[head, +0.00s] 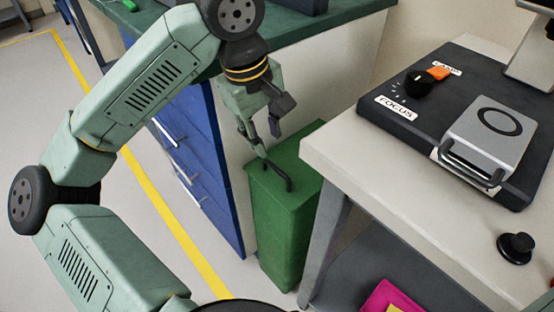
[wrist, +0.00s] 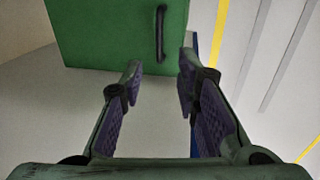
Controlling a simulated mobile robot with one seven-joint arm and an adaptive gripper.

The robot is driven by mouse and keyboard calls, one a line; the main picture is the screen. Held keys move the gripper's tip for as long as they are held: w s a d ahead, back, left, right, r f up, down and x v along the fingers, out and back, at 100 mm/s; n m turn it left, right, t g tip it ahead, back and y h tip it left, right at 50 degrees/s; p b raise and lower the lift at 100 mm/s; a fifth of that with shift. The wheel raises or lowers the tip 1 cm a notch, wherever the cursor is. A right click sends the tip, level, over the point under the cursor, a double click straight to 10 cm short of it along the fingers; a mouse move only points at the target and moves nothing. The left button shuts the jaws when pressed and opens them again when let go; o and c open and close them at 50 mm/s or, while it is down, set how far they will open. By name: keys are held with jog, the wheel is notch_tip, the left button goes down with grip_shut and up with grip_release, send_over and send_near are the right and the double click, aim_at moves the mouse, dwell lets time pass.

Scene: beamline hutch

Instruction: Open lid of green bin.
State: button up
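The green bin (head: 284,220) stands on the floor between the blue drawer cabinet and the white table. Its lid (head: 306,157) looks shut and carries a dark bar handle (head: 276,174). In the wrist view the green lid (wrist: 105,30) fills the upper left, with the handle (wrist: 160,33) near its right edge. My gripper (head: 267,143) is above the bin, close to the handle in the head view. In the wrist view my gripper (wrist: 158,70) is open, its purple-padded fingers apart with nothing between them. The handle lies beyond the fingertips, apart from them.
A white table (head: 345,150) stands close on the bin's right, bearing a dark panel (head: 400,140) with a knob and a silver box (head: 490,135). Blue drawers (head: 200,150) under a green worktop (head: 330,35) stand behind left. A magenta object (head: 393,298) lies below the table.

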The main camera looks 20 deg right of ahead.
aim_at(275, 166)
jog(key=f, duration=0.3)
jog(key=d+f, duration=0.1)
jog(key=f, duration=0.5)
jog(key=shift+w+d, duration=0.25)
jog(key=shift+d, duration=0.15)
jog(key=shift+r, duration=0.1)
jog(key=shift+c, duration=0.3)
grip_shut()
